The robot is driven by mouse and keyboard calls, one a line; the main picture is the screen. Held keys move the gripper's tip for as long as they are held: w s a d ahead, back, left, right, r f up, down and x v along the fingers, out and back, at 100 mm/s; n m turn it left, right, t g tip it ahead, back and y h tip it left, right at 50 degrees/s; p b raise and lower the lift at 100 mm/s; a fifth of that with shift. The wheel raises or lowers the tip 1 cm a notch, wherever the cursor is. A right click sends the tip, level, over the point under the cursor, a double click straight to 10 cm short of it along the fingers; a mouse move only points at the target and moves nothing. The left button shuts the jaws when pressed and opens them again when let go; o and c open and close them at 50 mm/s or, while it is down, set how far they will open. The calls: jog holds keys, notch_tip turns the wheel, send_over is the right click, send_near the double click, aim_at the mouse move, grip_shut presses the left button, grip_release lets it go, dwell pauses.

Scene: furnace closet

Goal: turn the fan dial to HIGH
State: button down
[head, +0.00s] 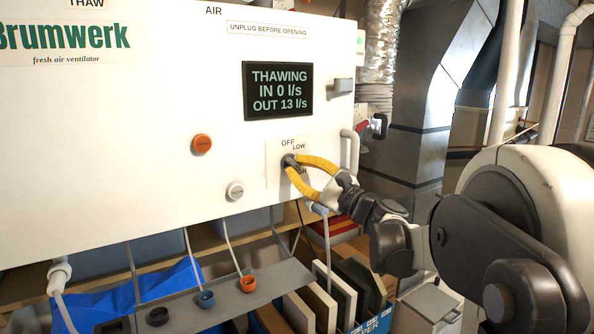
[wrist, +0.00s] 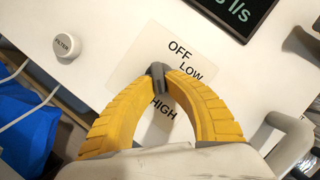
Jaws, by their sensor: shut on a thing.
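The fan dial (head: 288,161) is a small dark knob on a pale label plate on the front of the white ventilator. The plate reads OFF, LOW and HIGH. The dial also shows in the wrist view (wrist: 157,70), between the fingertips. My gripper (head: 291,163) has yellow fingers, and its tips are closed on the dial from the lower right. In the wrist view my gripper (wrist: 158,78) partly covers the dial and the HIGH label. The dial's pointer direction is not clear. The display (head: 278,91) reads THAWING, IN 0 l/s, OUT 13 l/s.
An orange knob (head: 201,144) and a white FILTER knob (wrist: 67,45) sit left of the dial. A grey latch (head: 343,85) and a pale handle (head: 351,150) are at the ventilator's right edge. Filter panels (head: 322,295) stand in a blue box below.

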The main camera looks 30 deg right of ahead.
jog(key=shift+m, duration=0.3)
jog(key=c, duration=1.4)
grip_release()
jog(key=shift+c, duration=0.2)
jog(key=v, duration=1.2)
jog(key=shift+a, duration=0.2)
jog(key=shift+w+f, duration=0.1)
jog(key=shift+f, duration=0.1)
